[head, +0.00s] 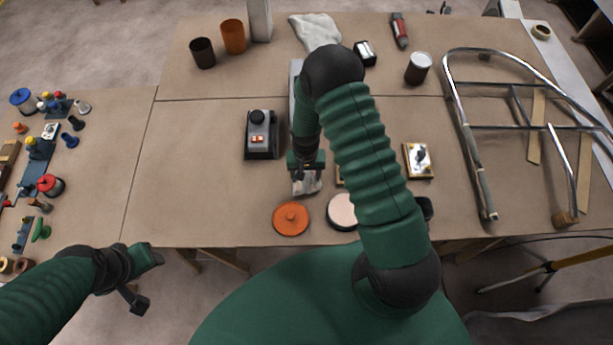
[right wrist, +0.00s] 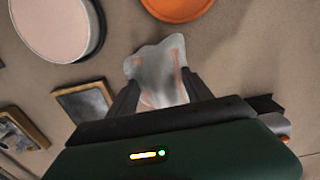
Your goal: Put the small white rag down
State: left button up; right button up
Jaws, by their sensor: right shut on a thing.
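The small white rag (head: 307,184) is pinched in my right gripper (head: 306,168), just behind the orange disc on the table. In the right wrist view the rag (right wrist: 160,72) is crumpled, whitish with reddish stains, and sticks out beyond the two dark fingers (right wrist: 155,95). I cannot tell whether its lower edge touches the table. My left gripper (head: 148,282) is low at the left, off the table's front edge, with its fingers apart and nothing between them.
An orange disc (head: 291,219) and a pale round pad (head: 342,211) lie near the brown table's front edge. A grey box with a black knob (head: 261,136) stands left of the rag. A larger white cloth (head: 316,31) lies at the back. Bare tabletop (head: 195,180) extends left.

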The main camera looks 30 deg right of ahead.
jog(key=f, duration=0.2)
jog(key=shift+d+f, duration=0.5)
jog(key=shift+d, duration=0.55)
jog(key=o, duration=1.3)
jog(key=shift+s+d, duration=0.1)
jog(key=shift+s, duration=0.05)
jog(key=shift+a+r, duration=0.2)
jog(key=shift+a, duration=0.5)
jog(key=r, duration=0.3)
jog(key=r+b, duration=0.1)
jog(key=r, duration=0.2)
jog(key=d+r, duration=0.1)
jog(key=r, duration=0.3)
jog(key=shift+r, duration=0.1)
notch_tip(320, 180, up, 5)
jog(key=n, duration=0.1)
send_over(312, 174)
jog(key=a, duration=0.3)
pick_arm(q)
jog(key=shift+d+f+b, duration=0.75)
jog(key=shift+f+b, duration=0.15)
jog(key=shift+f, duration=0.2)
pick_arm(e)
jog(key=s+a+r+n+t, duration=0.2)
jog(key=s+a+r+n, duration=0.3)
jog(key=s+r, duration=0.3)
jog(key=shift+s+a+r+t, duration=0.2)
jog(key=shift+s+t, duration=0.1)
jog(key=shift+s, duration=0.25)
